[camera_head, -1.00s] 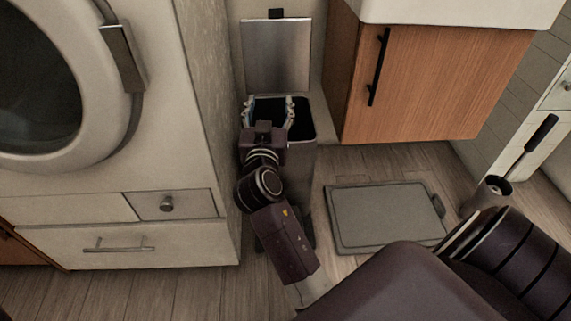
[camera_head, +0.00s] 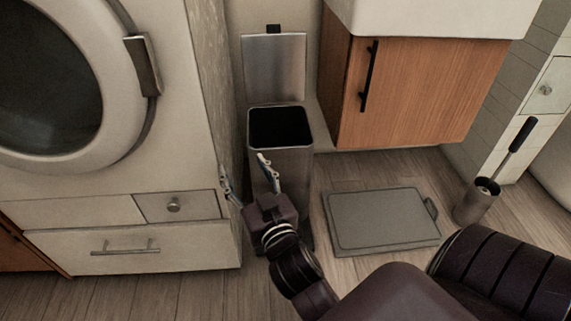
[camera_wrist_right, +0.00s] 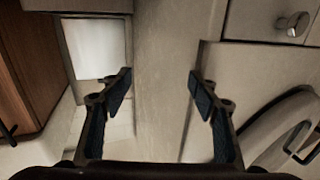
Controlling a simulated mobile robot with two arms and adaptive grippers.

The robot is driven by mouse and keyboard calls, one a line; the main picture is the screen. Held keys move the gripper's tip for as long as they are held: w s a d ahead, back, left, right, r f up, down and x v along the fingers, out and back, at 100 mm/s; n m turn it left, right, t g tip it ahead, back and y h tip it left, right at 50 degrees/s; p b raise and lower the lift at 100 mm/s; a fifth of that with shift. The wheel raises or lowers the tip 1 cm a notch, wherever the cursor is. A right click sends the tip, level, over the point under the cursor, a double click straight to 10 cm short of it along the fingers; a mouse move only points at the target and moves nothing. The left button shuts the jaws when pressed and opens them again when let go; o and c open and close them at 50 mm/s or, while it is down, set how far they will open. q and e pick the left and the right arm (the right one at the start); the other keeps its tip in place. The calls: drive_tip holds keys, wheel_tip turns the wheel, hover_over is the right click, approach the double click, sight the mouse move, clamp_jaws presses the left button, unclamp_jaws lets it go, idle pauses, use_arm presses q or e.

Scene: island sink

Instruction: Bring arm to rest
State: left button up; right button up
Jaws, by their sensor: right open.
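My right gripper (camera_head: 246,178) is open and empty in the head view, in front of the metal trash bin (camera_head: 292,160). Its fingers are spread, one towards the white cabinet side and one overlapping the bin's front. The wrist view also shows the right gripper (camera_wrist_right: 158,95) with both fingers apart and nothing between them. My right arm reaches in from the lower right of the head view. The bin's lid (camera_head: 275,68) stands up and open, and its inside looks dark. My left gripper is not in view.
A washing machine (camera_head: 130,80) stands above drawers (camera_head: 125,245) at left. A wooden sink cabinet (camera_head: 430,85) is at the back right. A grey scale-like flat board (camera_head: 383,220) lies on the floor, with a brush holder (camera_head: 477,200) to its right.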

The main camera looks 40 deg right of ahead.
drive_tip(key=shift+s+a+y, duration=0.3)
drive_tip(key=shift+s+a, duration=0.15)
drive_tip(key=shift+a, duration=0.1)
drive_tip(key=shift+r, duration=0.1)
